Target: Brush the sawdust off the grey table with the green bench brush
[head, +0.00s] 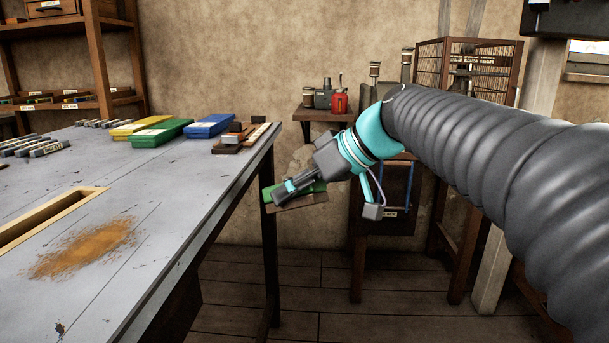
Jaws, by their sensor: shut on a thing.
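The grey table (185,185) fills the left of the head view. A patch of orange-brown sawdust (85,248) lies on its near part, to the right of a wood-edged slot. My gripper (283,192) is at the middle of the view, by the table's right edge, and is shut on the green bench brush (312,188). The brush has a green top and a paler lower part, partly hidden by the gripper fingers. It appears held in the air beside the table, apart from the sawdust.
A wood-framed slot (50,216) opens in the tabletop. Yellow, green (160,134) and blue boxes (209,126), wooden blocks and several grey bars (48,149) stand at the table's back. A small shelf (325,115) holds a red can. Open floor lies right of the table.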

